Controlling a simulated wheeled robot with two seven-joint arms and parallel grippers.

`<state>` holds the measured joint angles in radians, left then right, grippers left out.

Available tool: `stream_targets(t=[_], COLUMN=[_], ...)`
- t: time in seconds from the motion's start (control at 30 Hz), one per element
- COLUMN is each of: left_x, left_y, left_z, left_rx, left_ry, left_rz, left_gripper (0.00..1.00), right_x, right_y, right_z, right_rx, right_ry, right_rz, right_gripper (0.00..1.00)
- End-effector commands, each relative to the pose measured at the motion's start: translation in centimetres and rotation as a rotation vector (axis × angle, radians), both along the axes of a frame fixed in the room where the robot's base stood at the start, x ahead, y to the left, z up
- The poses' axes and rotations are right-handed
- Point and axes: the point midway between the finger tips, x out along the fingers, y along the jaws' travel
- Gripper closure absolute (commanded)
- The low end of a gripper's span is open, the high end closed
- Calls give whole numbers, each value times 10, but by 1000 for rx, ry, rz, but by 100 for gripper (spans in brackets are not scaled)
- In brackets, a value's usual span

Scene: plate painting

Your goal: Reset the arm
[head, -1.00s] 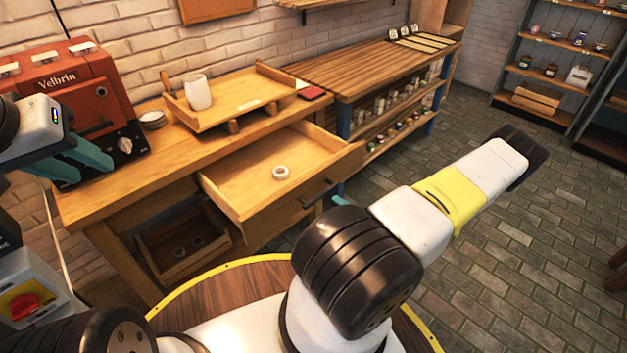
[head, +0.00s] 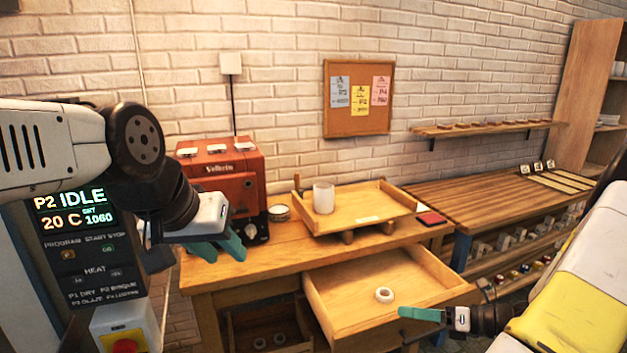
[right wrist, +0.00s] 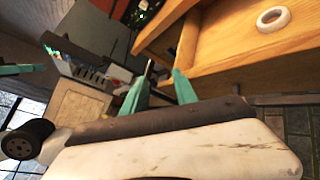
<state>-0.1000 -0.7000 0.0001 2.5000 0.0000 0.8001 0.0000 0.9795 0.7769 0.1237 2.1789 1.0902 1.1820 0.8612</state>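My left gripper (head: 222,245) shows teal fingers with a gap between them, empty, in front of the red machine and over the workbench's left end. My right gripper (head: 420,314) is low at the right, by the open drawer (head: 335,320); its fingers overlap in the head view. In the right wrist view the right gripper (right wrist: 164,68) has its two teal fingers apart with nothing between them, beside the drawer's wooden edge. A white ring (head: 384,295) lies inside the drawer; it also shows in the right wrist view (right wrist: 273,19).
The workbench (head: 260,262) bears a red machine (head: 228,180) and a wooden tray (head: 375,212) with a white cup (head: 323,198). A control panel (head: 85,235) reading IDLE stands close at the left. A lower wooden table (head: 475,207) stands at the right.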

Motion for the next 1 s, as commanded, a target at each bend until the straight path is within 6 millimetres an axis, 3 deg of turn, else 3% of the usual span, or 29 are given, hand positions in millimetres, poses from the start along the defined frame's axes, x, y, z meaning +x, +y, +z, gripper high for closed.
stream_targets(t=[0.03, 0.2, 0.4, 0.8, 1.0], left_x=[0, 0, 0, 0, 0], left_y=[0, 0, 0, 0, 0], left_z=[0, 0, 0, 0, 0], left_rx=[0, 0, 0, 0, 0], left_ry=[0, 0, 0, 0, 0], left_rz=[0, 0, 0, 0, 0], left_gripper=[64, 64, 64, 64, 64], right_x=[-2, -21, -48, -98, -114], right_y=[14, 50, 78, 99, 99], right_z=[20, 68, 118, 214, 251], right_rx=[-97, -399, -728, -1341, -1585], right_ry=[-70, -322, -657, -1401, -1689], right_rz=[107, 457, 857, 1562, 1778], right_gripper=[65, 65, 65, 65, 65])
